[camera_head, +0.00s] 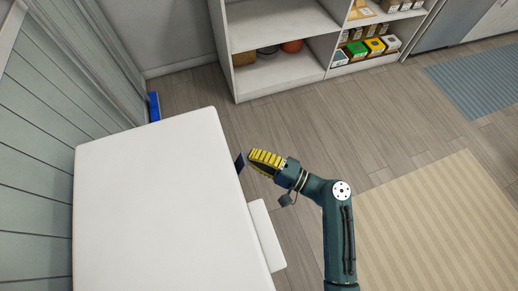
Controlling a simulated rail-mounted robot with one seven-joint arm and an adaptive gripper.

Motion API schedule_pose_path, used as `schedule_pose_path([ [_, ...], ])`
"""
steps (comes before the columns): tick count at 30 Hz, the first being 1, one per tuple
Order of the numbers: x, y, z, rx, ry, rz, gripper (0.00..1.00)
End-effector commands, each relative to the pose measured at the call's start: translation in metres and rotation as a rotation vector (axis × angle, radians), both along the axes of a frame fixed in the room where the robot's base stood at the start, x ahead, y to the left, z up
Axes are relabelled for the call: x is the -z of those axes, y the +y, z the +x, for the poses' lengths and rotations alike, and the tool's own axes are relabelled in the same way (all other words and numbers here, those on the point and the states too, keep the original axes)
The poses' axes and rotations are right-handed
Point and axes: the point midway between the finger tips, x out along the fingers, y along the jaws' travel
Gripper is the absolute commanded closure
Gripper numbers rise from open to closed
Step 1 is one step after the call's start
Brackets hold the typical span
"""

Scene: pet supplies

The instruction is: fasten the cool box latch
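The large white cool box (155,200) fills the left of the head view, seen from above with its flat lid on top. A white block (265,235) juts out from its right side. A small dark blue piece (240,161) shows at the box's right edge, just left of my gripper's tip; it may be the latch, but I cannot tell. My yellow and black gripper (251,161) points left at that side of the box. Its tip is very close to the dark blue piece; contact cannot be told. The gap between its fingers is not visible from above.
White shelves (278,78) with boxes and bowls stand at the back. A blue object (154,106) is behind the box by the panelled wall. A beige striped rug (440,225) lies at right, a blue mat (480,85) further back. Bare wooden floor lies between.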

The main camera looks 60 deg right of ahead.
Motion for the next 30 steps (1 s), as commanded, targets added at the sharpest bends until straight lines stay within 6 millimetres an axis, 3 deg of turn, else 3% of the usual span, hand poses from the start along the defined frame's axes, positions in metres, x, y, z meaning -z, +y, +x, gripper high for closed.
schedule_pose_path([
  [30, -0.0037, 0.0024, 0.0024, -0.001, 0.038, -0.04, 1.0],
])
